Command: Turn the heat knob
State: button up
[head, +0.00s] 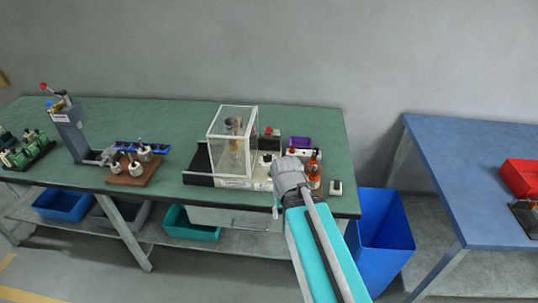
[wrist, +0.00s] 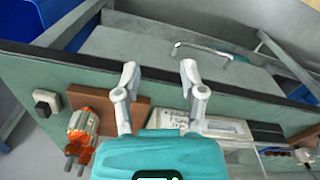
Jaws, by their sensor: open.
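I cannot pick out the heat knob for certain in either view. A clear-walled box machine (head: 233,145) stands on the green bench, and its pale labelled front base (head: 238,184) is partly covered by my arm at the right. A white labelled panel (wrist: 222,127) shows beside my gripper in the wrist view. My gripper (wrist: 159,70) is open, its two fingers apart with nothing between them. It is over the bench's front edge, with a brown block (wrist: 139,108) partly hidden behind it. In the head view my wrist hides most of the gripper.
An orange bottle (head: 314,170) and a small switch block (head: 336,187) stand right of my wrist. The orange bottle also shows in the wrist view (wrist: 82,124). A blue bin (head: 385,228) stands right of the green bench (head: 180,115). A wooden block (head: 132,177) with several parts sits left.

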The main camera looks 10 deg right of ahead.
notch_tip(320, 180, up, 14)
jog(key=n+p, duration=1.4)
jog(key=n, duration=0.2)
send_over(268, 157)
jog(key=shift+w+d+f, duration=0.2)
jog(key=shift+w+d, duration=0.2)
jog(key=shift+d, duration=0.05)
jog(key=shift+f+b, duration=0.25)
jog(key=shift+b, duration=0.15)
notch_tip(268, 157, down, 13)
jog(key=b, duration=1.3)
jog(key=shift+f, duration=0.15)
